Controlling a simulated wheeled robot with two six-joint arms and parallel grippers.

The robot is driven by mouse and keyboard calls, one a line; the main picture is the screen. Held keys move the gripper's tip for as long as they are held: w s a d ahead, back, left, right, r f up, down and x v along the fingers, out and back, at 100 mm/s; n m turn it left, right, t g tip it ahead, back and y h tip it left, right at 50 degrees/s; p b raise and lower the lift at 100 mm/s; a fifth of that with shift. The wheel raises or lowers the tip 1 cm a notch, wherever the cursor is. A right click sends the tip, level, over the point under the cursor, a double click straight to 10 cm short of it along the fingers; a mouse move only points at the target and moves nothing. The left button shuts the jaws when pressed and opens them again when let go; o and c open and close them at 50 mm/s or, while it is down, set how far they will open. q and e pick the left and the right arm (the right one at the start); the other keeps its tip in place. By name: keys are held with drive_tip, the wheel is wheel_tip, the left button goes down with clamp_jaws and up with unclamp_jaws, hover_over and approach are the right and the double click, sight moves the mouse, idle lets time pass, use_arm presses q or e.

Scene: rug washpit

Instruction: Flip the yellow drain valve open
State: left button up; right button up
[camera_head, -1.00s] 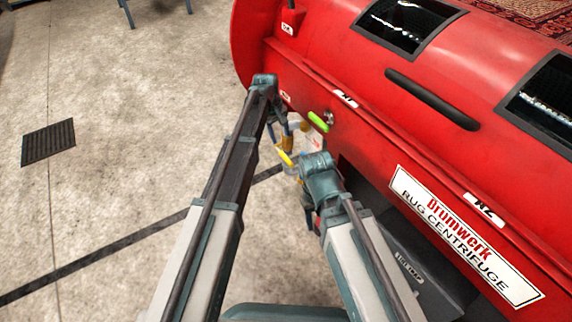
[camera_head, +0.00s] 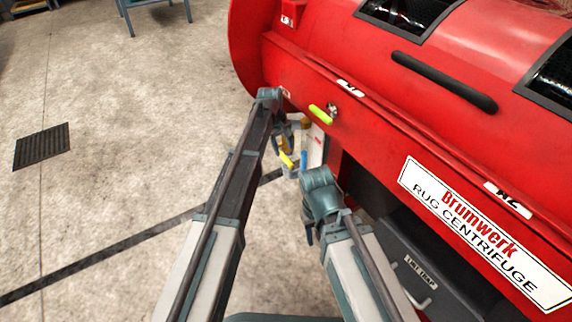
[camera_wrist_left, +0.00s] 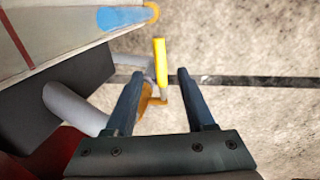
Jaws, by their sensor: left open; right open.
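The yellow drain valve handle (camera_head: 286,160) is a small bar low beside the red machine. In the left wrist view the yellow handle (camera_wrist_left: 160,62) stands lengthwise between and slightly beyond my fingertips, on a short grey stem above an orange-yellow part (camera_wrist_left: 152,100). A grey pipe (camera_wrist_left: 75,108) runs to it from the left. My left gripper (camera_wrist_left: 160,74) is open, with a finger on each side of the handle and gaps visible on both sides. In the head view my left gripper (camera_head: 284,142) is partly hidden by its arm. My right gripper (camera_head: 309,234) is open, pointing down, mostly hidden by its wrist.
The red rug centrifuge (camera_head: 360,130) fills the right, with a lime-green handle (camera_head: 320,114) on its side. A white panel (camera_head: 314,150) sits near the valve. A dark lint trap box (camera_head: 415,265) is below. Floor at left is clear around a dark grate (camera_head: 41,147).

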sight(287, 159)
use_arm(q)
drive_tip(key=f+b, duration=0.1)
drive_tip(key=f, duration=0.1)
drive_tip(key=f+b, duration=0.2)
drive_tip(key=d+f+b, duration=0.1)
drive_tip(key=f+b, duration=0.1)
drive_tip(key=shift+w, duration=0.35)
clamp_jaws()
idle(1.1)
